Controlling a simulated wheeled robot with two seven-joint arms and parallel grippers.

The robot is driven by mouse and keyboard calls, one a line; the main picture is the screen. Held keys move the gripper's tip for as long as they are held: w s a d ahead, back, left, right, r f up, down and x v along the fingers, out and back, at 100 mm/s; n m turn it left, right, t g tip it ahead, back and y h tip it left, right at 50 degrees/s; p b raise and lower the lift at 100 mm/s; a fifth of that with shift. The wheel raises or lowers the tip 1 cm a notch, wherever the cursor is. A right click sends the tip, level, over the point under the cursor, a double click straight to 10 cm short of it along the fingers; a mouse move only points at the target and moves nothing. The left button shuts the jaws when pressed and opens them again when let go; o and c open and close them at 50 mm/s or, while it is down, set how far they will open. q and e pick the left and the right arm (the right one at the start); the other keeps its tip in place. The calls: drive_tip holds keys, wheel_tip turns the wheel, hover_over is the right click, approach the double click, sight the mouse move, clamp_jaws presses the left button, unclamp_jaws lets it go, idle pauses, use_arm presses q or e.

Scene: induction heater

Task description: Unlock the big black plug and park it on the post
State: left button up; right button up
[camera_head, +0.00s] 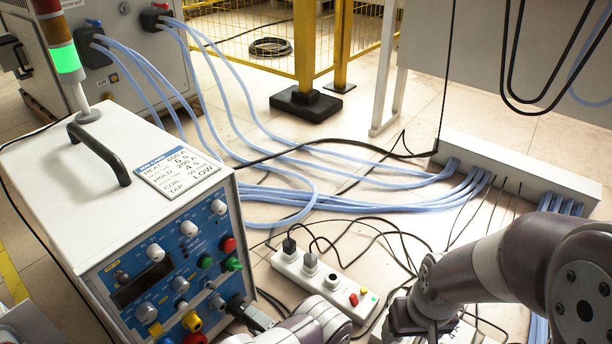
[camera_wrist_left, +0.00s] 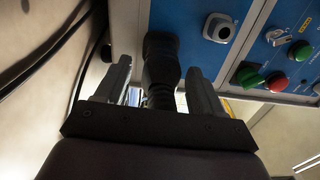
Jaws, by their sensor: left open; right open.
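The big black plug (camera_wrist_left: 161,62) sits against the blue front panel of the heater cabinet. It also shows at the bottom of the panel in the head view (camera_head: 237,304). My left gripper (camera_wrist_left: 158,85) is open, with one finger on each side of the plug and its cable end. A gap shows beside each finger, though contact deeper in is hard to judge. In the head view my left wrist covers part of this area. I cannot make out the post.
The panel (camera_head: 168,262) carries several knobs, buttons and coloured sockets beside the plug. A white power strip (camera_head: 322,277) lies on the floor to its right. Blue hoses (camera_head: 330,196) and black cables cross the floor. A white trunking box (camera_head: 520,170) stands at the right.

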use_arm(q)
drive_tip(key=shift+x, duration=1.25)
clamp_jaws()
drive_tip(key=v, duration=0.6)
idle(1.0)
drive_tip(key=shift+d, duration=0.1)
